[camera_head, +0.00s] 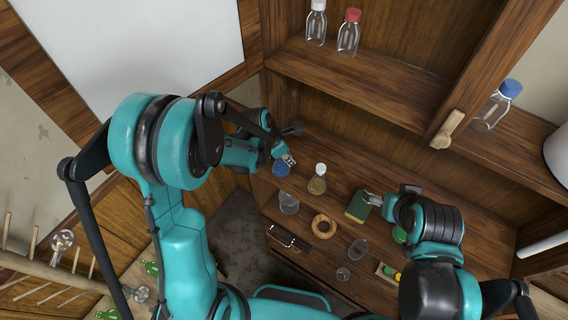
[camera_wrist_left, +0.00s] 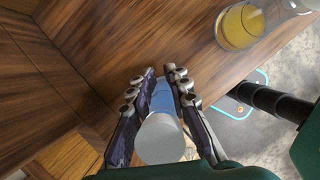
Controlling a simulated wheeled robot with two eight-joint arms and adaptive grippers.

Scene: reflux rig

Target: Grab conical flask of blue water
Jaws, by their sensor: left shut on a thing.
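The conical flask of blue water (camera_head: 281,169) stands at the left end of the wooden counter. It also shows in the left wrist view (camera_wrist_left: 162,97), with a pale round stopper (camera_wrist_left: 160,140) on top. My left gripper (camera_head: 289,160) is at the flask. In the left wrist view, the fingers of the left gripper (camera_wrist_left: 163,78) lie on both sides of the flask and are shut on it. I cannot tell whether the flask touches the counter. My right gripper (camera_head: 372,199) is beside a green and yellow sponge (camera_head: 357,207); its jaw opening is unclear.
A flask of yellow liquid (camera_head: 317,186) stands just right of the blue one. A glass beaker (camera_head: 289,204), a cork ring (camera_head: 324,227) and another glass vessel (camera_head: 358,248) are nearer the front. Bottles with red (camera_head: 349,36) and blue (camera_head: 496,108) caps stand on upper shelves.

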